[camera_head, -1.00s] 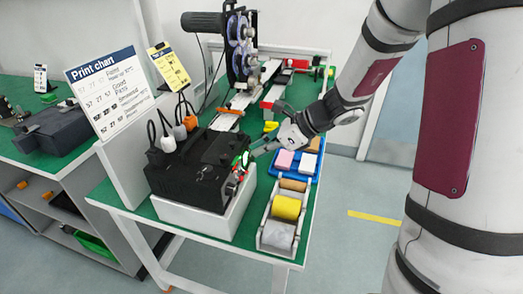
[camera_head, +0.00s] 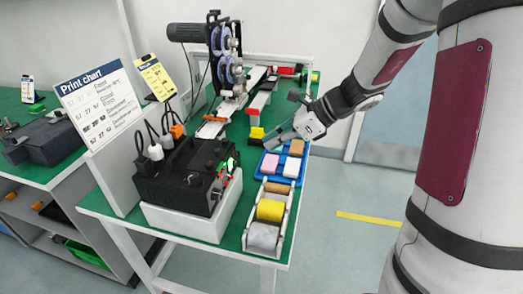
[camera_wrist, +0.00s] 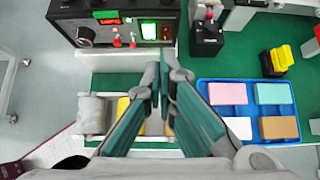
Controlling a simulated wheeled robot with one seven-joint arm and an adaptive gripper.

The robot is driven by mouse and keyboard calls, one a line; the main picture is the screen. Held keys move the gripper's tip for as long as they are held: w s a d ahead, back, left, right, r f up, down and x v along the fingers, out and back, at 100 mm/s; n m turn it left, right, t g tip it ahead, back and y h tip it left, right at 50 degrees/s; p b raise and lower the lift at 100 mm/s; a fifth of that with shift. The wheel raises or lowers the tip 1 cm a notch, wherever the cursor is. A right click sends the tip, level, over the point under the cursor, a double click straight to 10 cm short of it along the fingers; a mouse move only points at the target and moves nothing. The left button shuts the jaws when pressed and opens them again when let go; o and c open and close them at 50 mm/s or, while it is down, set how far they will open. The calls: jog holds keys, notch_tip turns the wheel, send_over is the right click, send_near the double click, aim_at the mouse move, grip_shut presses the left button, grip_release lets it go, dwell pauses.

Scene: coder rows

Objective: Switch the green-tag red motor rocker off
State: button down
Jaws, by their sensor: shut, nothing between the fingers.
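The black control box (camera_head: 185,178) stands on a white plinth on the green table. In the wrist view its front panel (camera_wrist: 100,32) shows at the top, with a black knob, a lit green label (camera_wrist: 106,17) and a lit display. Two small red parts (camera_wrist: 117,39) (camera_wrist: 132,40) stick out below the labels. I cannot tell for sure which is the green-tag motor rocker, or its position. My gripper (camera_head: 264,149) is shut and empty, to the right of the box and apart from it. In the wrist view its fingertips (camera_wrist: 160,76) lie below the panel.
A blue tray (camera_head: 267,176) with pink, white and brown blocks sits right of the box. A rack with yellow and grey rolls (camera_head: 270,210) stands in front of it. A yellow-and-black part (camera_head: 257,134) and a reel machine (camera_head: 226,60) stand behind.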

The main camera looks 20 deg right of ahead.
jog(key=v, duration=0.3)
jog(key=shift+r, duration=0.4)
jog(key=s+a+r+n+g+h+p, duration=0.1)
jog(key=s+a+r+n+g+h, duration=0.1)
jog(key=s+a+r+n, duration=0.4)
jog(key=s+a+r+n+g+h+p, duration=0.1)
jog(key=s+a+n, duration=0.2)
jog(key=s+n, duration=0.5)
jog(key=s+d+r+n+h, duration=0.1)
jog(key=s+n+h, duration=0.1)
jog(key=s+n, duration=0.3)
jog(key=s+d+r+n+t+h+p, duration=0.1)
jog(key=s+d+r+n+h, duration=0.1)
jog(key=s+n, duration=0.4)
jog(key=shift+s+r+h+p, duration=0.15)
jog(key=shift+s+h+p, duration=0.25)
jog(key=shift+s, duration=0.8)
